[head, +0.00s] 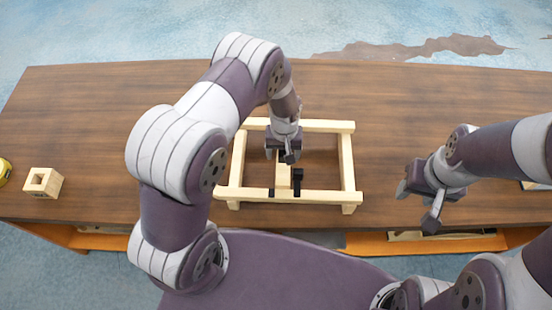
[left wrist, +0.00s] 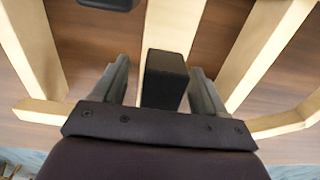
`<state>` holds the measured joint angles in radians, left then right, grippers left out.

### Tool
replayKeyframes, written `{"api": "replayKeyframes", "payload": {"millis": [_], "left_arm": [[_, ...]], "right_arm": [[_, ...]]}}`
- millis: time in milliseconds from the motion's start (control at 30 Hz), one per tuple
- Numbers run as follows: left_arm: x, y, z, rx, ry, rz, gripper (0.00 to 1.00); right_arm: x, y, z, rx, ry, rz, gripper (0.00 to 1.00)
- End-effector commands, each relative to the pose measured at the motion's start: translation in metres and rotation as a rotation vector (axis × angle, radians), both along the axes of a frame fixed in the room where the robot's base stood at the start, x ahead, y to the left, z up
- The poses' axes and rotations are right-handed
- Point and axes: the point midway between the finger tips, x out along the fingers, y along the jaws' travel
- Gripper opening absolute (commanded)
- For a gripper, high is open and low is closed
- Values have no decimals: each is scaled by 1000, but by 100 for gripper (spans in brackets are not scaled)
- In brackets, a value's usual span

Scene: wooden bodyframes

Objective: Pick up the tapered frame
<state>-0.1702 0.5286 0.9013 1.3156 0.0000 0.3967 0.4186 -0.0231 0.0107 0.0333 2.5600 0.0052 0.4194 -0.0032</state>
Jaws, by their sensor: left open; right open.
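The tapered frame (head: 347,168) is a pale wooden rectangle of bars with a short middle bar, lying on the brown table. Black blocks (head: 298,178) sit at its middle bar near the front rail. My left gripper (head: 284,157) is over the inside of the frame, pointing down, and hides part of the back rail and middle bar. In the left wrist view its open fingers (left wrist: 160,85) stand on either side of a black block (left wrist: 166,72), with a gap on each side. My right gripper (head: 418,203) is open and empty, right of the frame.
A small wooden block with a square hole (head: 43,182) and a yellow round thing (head: 4,171) lie at the far left of the table (head: 90,110). An orange shelf (head: 460,242) shows below the front edge.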

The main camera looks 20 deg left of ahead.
Motion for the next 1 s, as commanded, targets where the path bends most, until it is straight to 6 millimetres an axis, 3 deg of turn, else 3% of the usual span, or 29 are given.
{"api": "replayKeyframes", "payload": {"millis": [100, 300, 333, 767, 1000], "left_arm": [[0, 0, 0, 0, -1, 0, 72], [0, 0, 0, 0, -1, 0, 7], [0, 0, 0, 0, -1, 0, 0], [3, 0, 5, -1, -8, 0, 0], [3, 0, 24, -1, -8, 0, 0]], "right_arm": [[0, 0, -1, 0, 0, 0, 49], [0, 0, -1, 0, 0, 0, 49], [0, 0, -1, 0, 0, 0, 49], [0, 0, -1, 0, 0, 0, 49], [0, 0, -8, 0, 0, 0, 49]]}}
